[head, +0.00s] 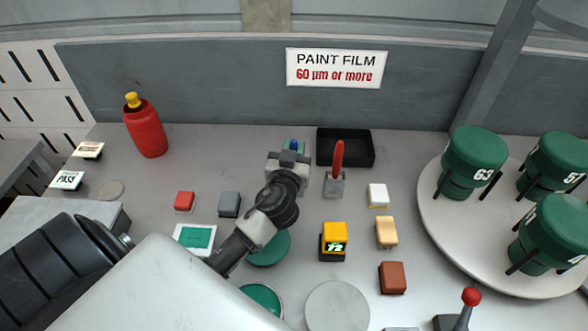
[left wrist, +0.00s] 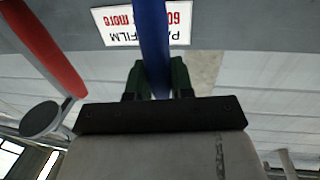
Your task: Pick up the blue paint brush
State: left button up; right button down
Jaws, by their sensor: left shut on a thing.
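My left gripper (head: 293,147) is at the back middle of the table, in front of the black tray's left side. Its green fingers (left wrist: 158,80) are shut on the blue paint brush. The brush's blue handle (left wrist: 153,45) stands up between the fingers in the left wrist view. In the head view only a small blue bit (head: 293,145) of the brush shows, and its lower end is hidden by my gripper and arm. My right gripper is in neither view.
A red brush (head: 338,155) stands upright in a grey holder (head: 334,188) just right of my gripper. Behind it is a black tray (head: 362,157). A red bottle (head: 146,130) stands at left. Colored blocks lie in front, and a round table (head: 450,255) with green containers (head: 475,150) is at right.

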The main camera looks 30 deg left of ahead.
pick_arm(q)
jog(key=shift+r, duration=0.1)
grip_shut()
notch_tip(320, 180, up, 10)
jog(key=shift+f, duration=0.1)
jog(key=shift+p, duration=0.35)
